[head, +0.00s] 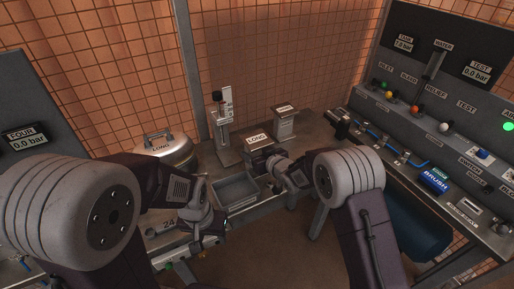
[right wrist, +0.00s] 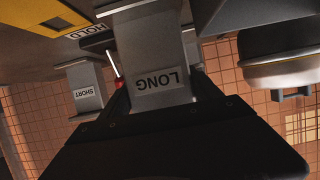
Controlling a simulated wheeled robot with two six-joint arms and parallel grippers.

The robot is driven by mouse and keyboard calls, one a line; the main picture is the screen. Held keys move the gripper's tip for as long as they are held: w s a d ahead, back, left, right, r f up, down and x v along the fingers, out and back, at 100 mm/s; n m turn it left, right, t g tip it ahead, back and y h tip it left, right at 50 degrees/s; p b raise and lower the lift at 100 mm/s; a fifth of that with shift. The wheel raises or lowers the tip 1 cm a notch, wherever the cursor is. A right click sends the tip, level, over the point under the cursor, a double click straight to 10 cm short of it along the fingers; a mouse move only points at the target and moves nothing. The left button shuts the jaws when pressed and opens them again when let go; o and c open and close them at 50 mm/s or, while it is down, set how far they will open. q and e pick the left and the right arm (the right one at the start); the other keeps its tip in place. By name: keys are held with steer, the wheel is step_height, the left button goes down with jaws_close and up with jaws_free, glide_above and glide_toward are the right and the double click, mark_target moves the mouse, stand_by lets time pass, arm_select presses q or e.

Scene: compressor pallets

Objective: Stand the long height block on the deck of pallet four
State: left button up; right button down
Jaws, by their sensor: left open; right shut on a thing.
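The long height block (head: 257,141), a grey metal block labelled LONG, shows on the far side of the bench in the head view. In the right wrist view the block (right wrist: 160,72) sits between the jaws, its label upside down. My right gripper (head: 279,164) is shut on it. Whether the block touches the bench cannot be told. My left gripper (head: 207,217) is open and empty at the bench's front edge, left of the grey tray. A panel labelled FOUR (head: 28,138) stands at the far left. The deck of pallet four cannot be made out clearly.
A block labelled SHORT (right wrist: 86,92) stands near the long block. A domed metal vessel (head: 167,149), a height gauge (head: 222,130) and an empty grey tray (head: 236,191) are on the bench.

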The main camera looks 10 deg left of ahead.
steer(key=shift+r, duration=0.3)
steer(key=shift+f, duration=0.15)
steer(key=shift+c, duration=0.7)
jaws_free()
steer(key=shift+s+f, duration=0.1)
steer(key=shift+f, duration=0.05)
steer(key=shift+s+d+r, duration=0.15)
steer(key=shift+s+r, duration=0.1)
steer(key=shift+r, duration=0.05)
steer(key=v, duration=1.1)
steer(key=shift+s, duration=0.2)
steer(key=shift+d, duration=0.15)
